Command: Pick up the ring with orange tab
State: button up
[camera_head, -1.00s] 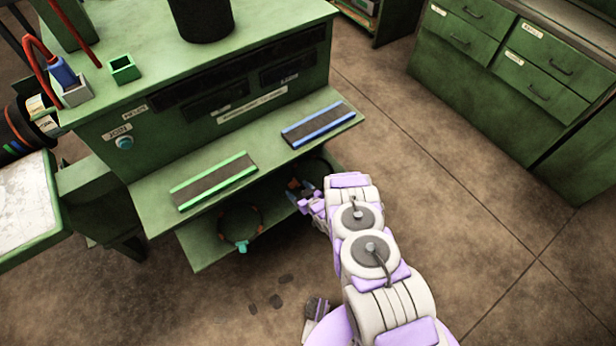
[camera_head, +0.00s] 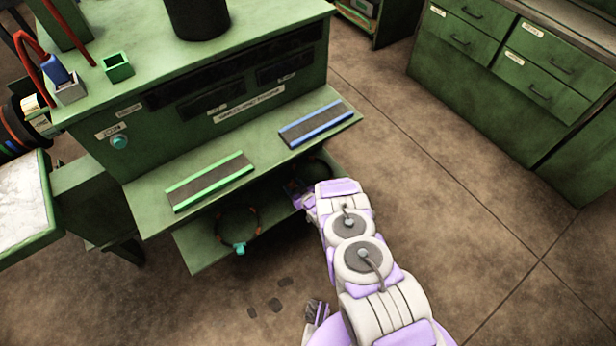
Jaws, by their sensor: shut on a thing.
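My gripper (camera_head: 299,193) is at the right end of the lower shelf, under the upper ledge of the green bench. It is shut on a dark ring (camera_head: 318,168), which shows only in part behind my gripper and arm. I cannot make out an orange tab on this ring; the fingers and shadow hide much of it. A second dark ring (camera_head: 238,224) lies on the lower shelf to the left. It has small orange marks on its sides and a teal tab at its front edge.
The upper ledge (camera_head: 262,158) overhangs the lower shelf (camera_head: 204,250) and carries a green-edged strip (camera_head: 210,181) and a blue-edged strip (camera_head: 317,124). A green drawer cabinet (camera_head: 500,85) stands at the right. The floor between is clear.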

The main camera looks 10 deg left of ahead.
jog(key=shift+s+f, duration=0.1)
jog(key=c, duration=0.4)
jog(key=shift+c, duration=0.2)
